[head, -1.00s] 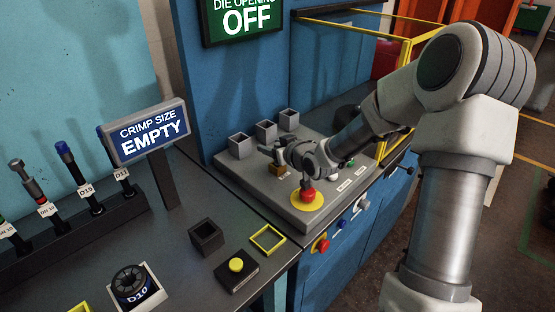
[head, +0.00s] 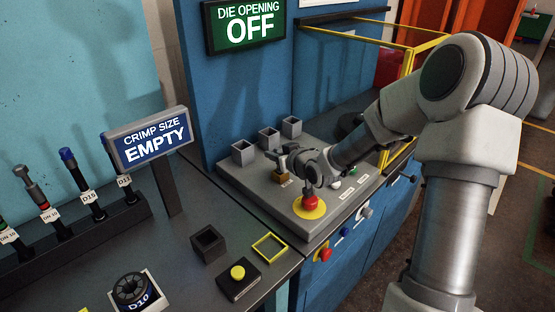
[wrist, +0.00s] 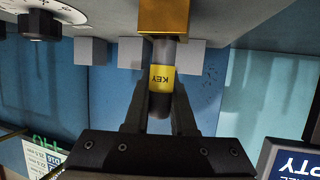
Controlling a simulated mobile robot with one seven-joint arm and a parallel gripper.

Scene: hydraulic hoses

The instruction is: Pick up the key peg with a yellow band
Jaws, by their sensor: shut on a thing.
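The key peg (wrist: 162,76) is a dark and grey cylinder with a yellow band lettered KEY. In the wrist view it sits between the two fingers of my gripper (wrist: 159,104), which is shut on it. The peg's far end meets a brass-coloured block (wrist: 163,16); how deep it sits there is hidden. In the head view my gripper (head: 281,155) is over the grey control panel, just above the brass block (head: 281,176). The peg is mostly hidden by the gripper there.
Several grey square cups (head: 244,152) stand behind the gripper on the panel. A red button on a yellow disc (head: 310,206) is close in front. The crimp size sign (head: 150,138) reads EMPTY, and the die opening sign (head: 244,25) reads OFF.

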